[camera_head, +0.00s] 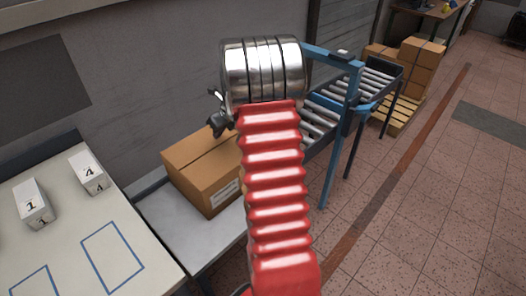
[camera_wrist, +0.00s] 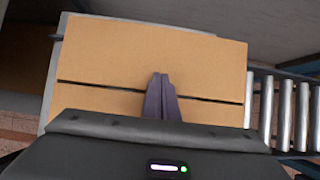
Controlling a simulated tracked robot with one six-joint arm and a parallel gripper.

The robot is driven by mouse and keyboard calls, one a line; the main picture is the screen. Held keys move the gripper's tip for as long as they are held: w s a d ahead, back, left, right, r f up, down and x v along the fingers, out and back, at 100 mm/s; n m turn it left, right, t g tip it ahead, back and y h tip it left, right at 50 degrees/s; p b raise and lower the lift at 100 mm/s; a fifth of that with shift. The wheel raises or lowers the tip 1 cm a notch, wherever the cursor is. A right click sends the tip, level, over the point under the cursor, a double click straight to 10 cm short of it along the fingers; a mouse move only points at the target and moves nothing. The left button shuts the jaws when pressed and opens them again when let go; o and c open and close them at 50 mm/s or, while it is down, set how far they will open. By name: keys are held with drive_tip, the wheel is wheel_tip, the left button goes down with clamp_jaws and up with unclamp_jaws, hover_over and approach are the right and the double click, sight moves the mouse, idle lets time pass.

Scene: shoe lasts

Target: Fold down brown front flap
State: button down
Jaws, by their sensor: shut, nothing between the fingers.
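The brown cardboard box (camera_head: 205,168) sits on the grey surface left of my red arm in the head view, with a white label on its front. Its right part is hidden behind my arm. In the wrist view, brown cardboard panels (camera_wrist: 150,55) fill the middle, with a dark seam running across them. I cannot tell which panel is the front flap. My gripper (camera_wrist: 161,80) is shut and empty, its fingertips over the cardboard near the seam. Contact is unclear. In the head view, my gripper (camera_head: 217,120) is small and dark above the box's far side.
A roller conveyor (camera_head: 375,82) with a blue frame (camera_head: 345,120) stands right of the box; its rollers also show in the wrist view (camera_wrist: 285,110). A white table (camera_head: 60,255) with two numbered blocks is at left. Stacked cartons (camera_head: 415,65) stand farther back. A wall rises behind.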

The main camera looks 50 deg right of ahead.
drive_tip(key=shift+w+f+g, duration=0.15)
drive_tip(key=shift+f+g, duration=0.15)
drive_tip(key=shift+r, duration=0.15)
idle(0.5)
drive_tip(key=shift+r, duration=0.7)
drive_tip(key=shift+r, duration=0.4)
drive_tip(key=w+r, duration=0.7)
drive_tip(key=r, duration=0.3)
drive_tip(key=shift+d, duration=0.25)
